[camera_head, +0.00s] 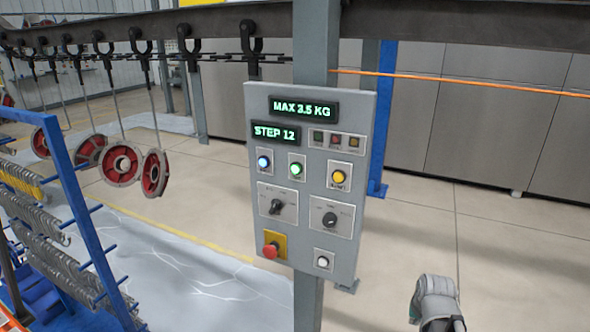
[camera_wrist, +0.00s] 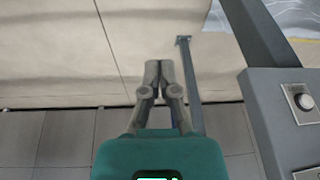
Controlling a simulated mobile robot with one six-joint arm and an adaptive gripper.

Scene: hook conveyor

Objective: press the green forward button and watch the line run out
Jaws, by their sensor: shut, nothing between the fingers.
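The control panel (camera_head: 357,140) is a grey box on a post, in the middle of the head view. The green button (camera_head: 297,169) is lit and sits in its upper row, between a lit blue button (camera_head: 264,162) and a yellow button (camera_head: 338,176). Displays on it read "MAX 3.5 KG" and "STEP 12". My gripper (camera_wrist: 158,66) is shut and empty in the wrist view, left of the panel's edge and apart from it. The green button is out of the wrist view. Part of my arm shows low right of the panel in the head view.
Red and grey wheels (camera_head: 121,163) hang from hooks on the overhead conveyor (camera_head: 150,28), left of the panel. A red stop button (camera_head: 271,250), two selector knobs and a white button (camera_head: 322,262) share the panel. A blue rack (camera_head: 75,190) stands left. Floor right is clear.

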